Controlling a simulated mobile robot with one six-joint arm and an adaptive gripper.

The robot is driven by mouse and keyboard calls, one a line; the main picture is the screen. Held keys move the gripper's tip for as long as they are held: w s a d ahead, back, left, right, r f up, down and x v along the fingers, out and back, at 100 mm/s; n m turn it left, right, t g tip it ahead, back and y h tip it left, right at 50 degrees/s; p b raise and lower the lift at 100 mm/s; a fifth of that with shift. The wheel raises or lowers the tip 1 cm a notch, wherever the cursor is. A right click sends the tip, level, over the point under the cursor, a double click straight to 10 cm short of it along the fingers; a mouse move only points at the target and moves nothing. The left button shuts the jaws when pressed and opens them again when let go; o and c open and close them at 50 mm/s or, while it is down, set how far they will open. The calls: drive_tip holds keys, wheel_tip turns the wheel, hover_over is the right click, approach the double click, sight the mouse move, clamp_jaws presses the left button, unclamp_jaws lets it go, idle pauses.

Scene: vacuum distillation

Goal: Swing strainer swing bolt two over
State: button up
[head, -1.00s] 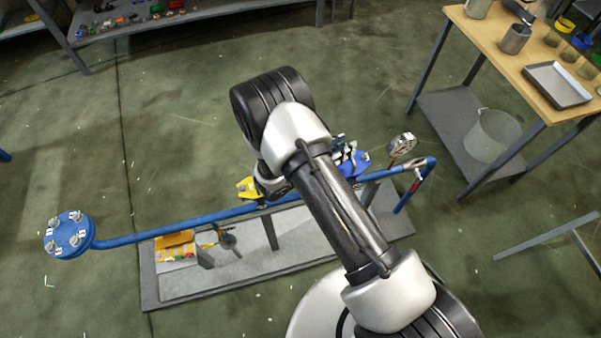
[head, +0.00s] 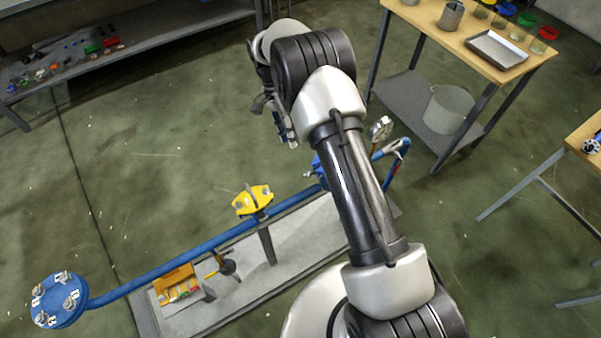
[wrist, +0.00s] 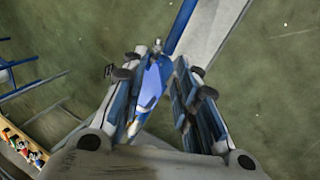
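The blue strainer (head: 319,170) sits on the blue pipe right of centre in the head view, mostly hidden behind my arm. In the wrist view the strainer (wrist: 153,82) shows between my two fingers. Its swing bolts are too small or hidden to tell apart. My gripper (wrist: 165,68) is open, with a clear gap between its fingers. In the head view my gripper (head: 280,120) shows only in part beside my wrist and appears above the strainer. I cannot tell whether it touches anything.
The pipe (head: 170,268) runs left to a round blue flange (head: 58,300) with several bolts. A yellow fitting (head: 252,201) and a gauge (head: 381,129) stand along it above a grey skid (head: 325,228). A wooden-topped table (head: 430,15) is upper right. Open floor lies behind the pipe.

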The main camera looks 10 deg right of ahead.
sight(310, 174)
drive_tip(key=b+x, duration=0.3)
drive_tip(key=x, duration=1.2)
drive_tip(key=shift+s, duration=0.1)
drive_tip(key=shift+c, duration=0.3)
clamp_jaws()
